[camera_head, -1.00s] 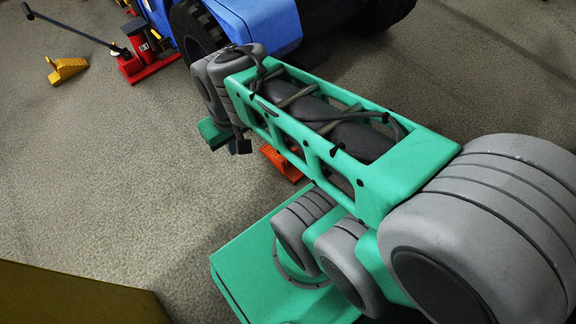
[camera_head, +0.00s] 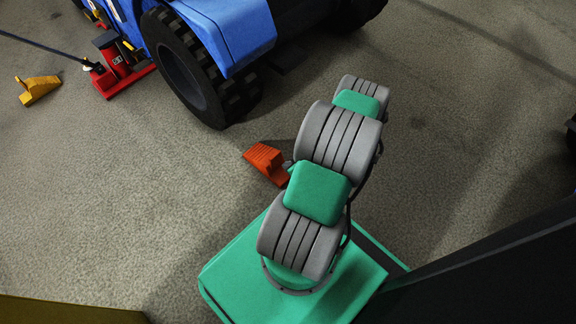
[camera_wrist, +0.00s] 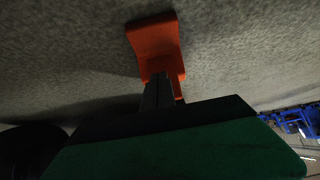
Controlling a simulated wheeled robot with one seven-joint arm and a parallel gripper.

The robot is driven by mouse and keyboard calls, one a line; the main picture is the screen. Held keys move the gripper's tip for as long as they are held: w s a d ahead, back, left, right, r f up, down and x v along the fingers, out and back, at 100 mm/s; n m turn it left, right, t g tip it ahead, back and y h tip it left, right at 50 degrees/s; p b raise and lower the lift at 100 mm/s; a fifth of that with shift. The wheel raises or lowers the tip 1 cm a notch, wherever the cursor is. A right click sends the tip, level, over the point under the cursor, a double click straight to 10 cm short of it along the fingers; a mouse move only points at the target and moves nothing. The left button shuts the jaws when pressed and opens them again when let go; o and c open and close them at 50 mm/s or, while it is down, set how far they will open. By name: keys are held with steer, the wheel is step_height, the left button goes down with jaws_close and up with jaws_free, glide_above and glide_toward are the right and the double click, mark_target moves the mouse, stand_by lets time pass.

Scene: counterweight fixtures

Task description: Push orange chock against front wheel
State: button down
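The orange chock (camera_head: 265,160) lies on the floor in front of the blue vehicle's front wheel (camera_head: 190,75), with bare floor between them. In the wrist view the chock (camera_wrist: 153,38) stands just beyond my fingertips. My gripper (camera_wrist: 160,84) shows there as two dark fingers close together, with no gap that I can make out, pointing at the chock's near end. Whether they touch it I cannot tell. In the head view my arm hides most of the gripper, right of the chock.
A red jack (camera_head: 122,70) with a long dark handle stands left of the wheel. A yellow chock (camera_head: 38,90) lies on the floor at the far left. A dark yellow edge (camera_head: 60,312) is at the bottom left. The floor left of the orange chock is clear.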

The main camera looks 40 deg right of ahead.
mark_target(277, 165)
steer(key=b+x, duration=0.3)
steer(key=x, duration=0.2)
steer(key=shift+w+f+b, duration=0.15)
steer(key=shift+f+b, duration=0.15)
steer(key=shift+w+f, duration=0.3)
steer(key=shift+w, duration=0.1)
steer(key=shift+w+a, duration=0.1)
steer(key=shift+w, duration=0.05)
steer(key=shift+w+a+r, duration=0.1)
steer(key=shift+w+r, duration=0.05)
steer(key=shift+w, duration=2.2)
steer(key=shift+w+r, duration=0.15)
steer(key=shift+w, duration=2.25)
steer(key=shift+w+a+r, duration=0.1)
steer(key=shift+w+r, duration=0.05)
steer(key=shift+w, duration=2.2)
steer(key=shift+s+d+r, duration=0.1)
steer(key=shift+s+r, duration=0.1)
steer(key=shift+s, duration=0.4)
steer(key=shift+w, duration=0.1)
